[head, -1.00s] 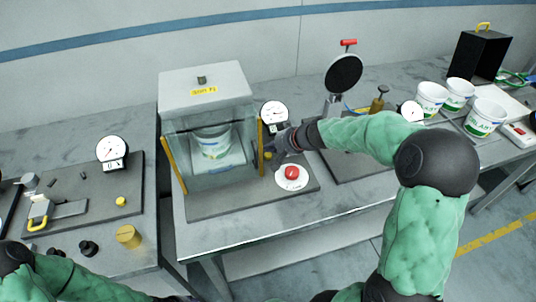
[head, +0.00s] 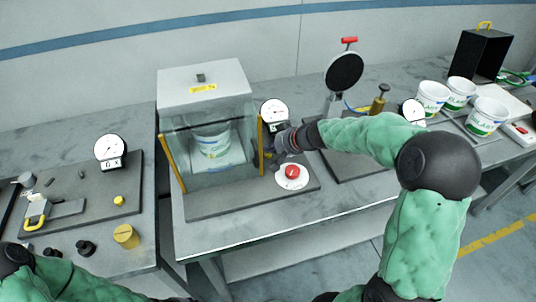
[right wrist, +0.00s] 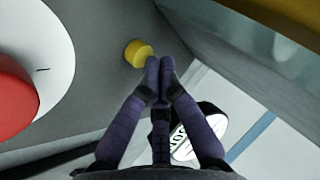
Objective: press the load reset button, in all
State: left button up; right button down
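A small yellow button (right wrist: 138,53) shows in the right wrist view on the grey base plate, beside the white disc that carries a red mushroom button (head: 292,172). My right gripper (head: 270,160) is between the glass enclosure and the red button in the head view, and it hides the yellow button there. In the right wrist view the fingertips of my right gripper (right wrist: 160,66) are together with nothing between them, close beside the yellow button. I cannot tell whether they touch it. My left gripper is out of view.
The glass enclosure (head: 205,92) with a white tub (head: 212,142) inside stands just left of my right gripper. A dial gauge (head: 274,112) stands behind it. Another station with a yellow button (head: 118,201) is at the left. White tubs (head: 486,116) stand at the right.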

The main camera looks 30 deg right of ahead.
aim_at(270, 154)
jog(key=shift+f+b, duration=0.55)
jog(key=shift+b, duration=0.15)
dwell(0.8)
jog(key=shift+r, duration=0.15)
jog(key=shift+r+p, duration=0.6)
jog(key=shift+r, duration=0.2)
jog(key=shift+r+p, duration=1.85)
jog(key=shift+r, duration=0.75)
jog(key=shift+f, duration=0.15)
